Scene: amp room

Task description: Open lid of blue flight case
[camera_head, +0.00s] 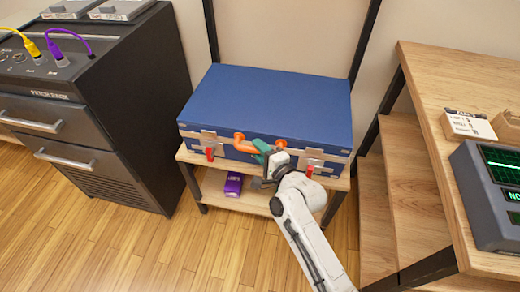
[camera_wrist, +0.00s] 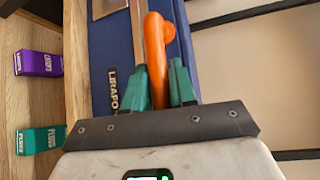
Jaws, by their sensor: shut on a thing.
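The blue flight case (camera_head: 268,105) lies on a small wooden stand, with its lid down. An orange handle (camera_head: 243,143) is on its front, between two metal latches with red tabs, the left latch (camera_head: 209,153) and the right latch (camera_head: 309,171). My gripper (camera_head: 264,152) is at the case front, with its green fingers shut on the orange handle. In the wrist view the handle (camera_wrist: 154,45) passes between the fingers (camera_wrist: 161,84), and the blue case (camera_wrist: 104,55) is behind. My gripper hides part of the case front.
The wooden stand (camera_head: 190,157) has a lower shelf with a purple box (camera_head: 234,185); a green box (camera_wrist: 40,140) also shows in the wrist view. A dark drawer cabinet (camera_head: 90,110) stands left. A wooden desk (camera_head: 455,80) with a screen device (camera_head: 490,185) stands right.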

